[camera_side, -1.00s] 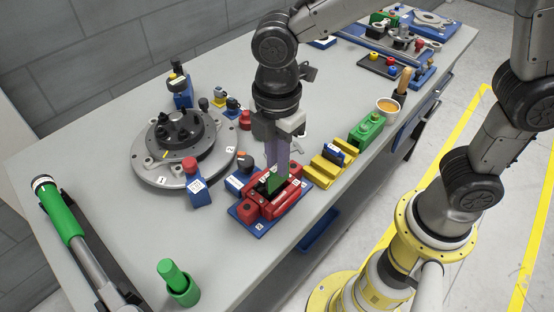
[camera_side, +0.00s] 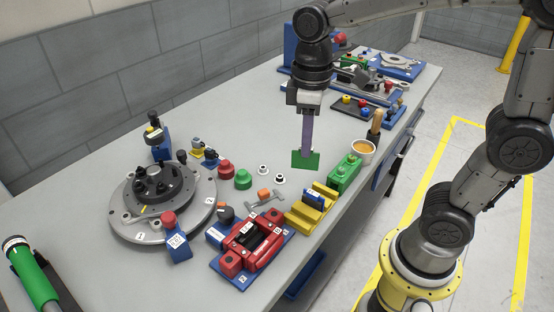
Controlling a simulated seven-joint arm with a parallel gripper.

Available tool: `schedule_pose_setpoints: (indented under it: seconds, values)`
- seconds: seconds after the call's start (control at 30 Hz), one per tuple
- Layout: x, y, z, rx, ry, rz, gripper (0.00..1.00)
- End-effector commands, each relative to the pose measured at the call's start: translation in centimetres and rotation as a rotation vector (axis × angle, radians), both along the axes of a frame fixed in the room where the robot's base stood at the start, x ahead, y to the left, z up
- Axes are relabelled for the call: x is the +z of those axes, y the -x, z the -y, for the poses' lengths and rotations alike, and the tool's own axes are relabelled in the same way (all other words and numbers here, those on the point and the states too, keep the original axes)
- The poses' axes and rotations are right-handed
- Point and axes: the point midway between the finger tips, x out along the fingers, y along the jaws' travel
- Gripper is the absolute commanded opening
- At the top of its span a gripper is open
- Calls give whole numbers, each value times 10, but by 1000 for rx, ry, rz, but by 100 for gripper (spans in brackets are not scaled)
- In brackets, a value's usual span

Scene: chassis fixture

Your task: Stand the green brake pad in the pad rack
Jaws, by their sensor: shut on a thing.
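My gripper (camera_side: 307,148) is shut on the green brake pad (camera_side: 305,161), a flat green plate hanging below its purple fingers. The pad appears raised above the table, just behind the yellow pad rack (camera_side: 298,217) in the picture, and apart from it. The rack is a stepped yellow block with slots, and a blue pad (camera_side: 314,196) stands in it. The red caliper (camera_side: 264,259) on its blue base (camera_side: 228,266) lies in front and to the left of the rack, with a dark opening in its middle.
A green block (camera_side: 345,173) stands right of the rack, with an orange-filled cup (camera_side: 363,151) behind it. Left are a grey disc hub (camera_side: 202,215) and a blue clamp (camera_side: 179,246). Small red, green and white parts lie on the table between.

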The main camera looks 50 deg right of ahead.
Motion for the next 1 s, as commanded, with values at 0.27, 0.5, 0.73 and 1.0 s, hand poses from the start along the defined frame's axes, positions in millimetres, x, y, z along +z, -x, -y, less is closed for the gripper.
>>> schedule_pose_setpoints:
  seconds: [0.27, 0.5, 0.73, 1.0]
  values:
    - [-1, 20, 50, -425, -1, 0, 0]
    - [-32, 23, 54, -477, -1, -5, 0]
    - [-53, 22, 54, -474, -1, -2, 0]
    - [-71, 22, 54, -473, -1, -4, 0]
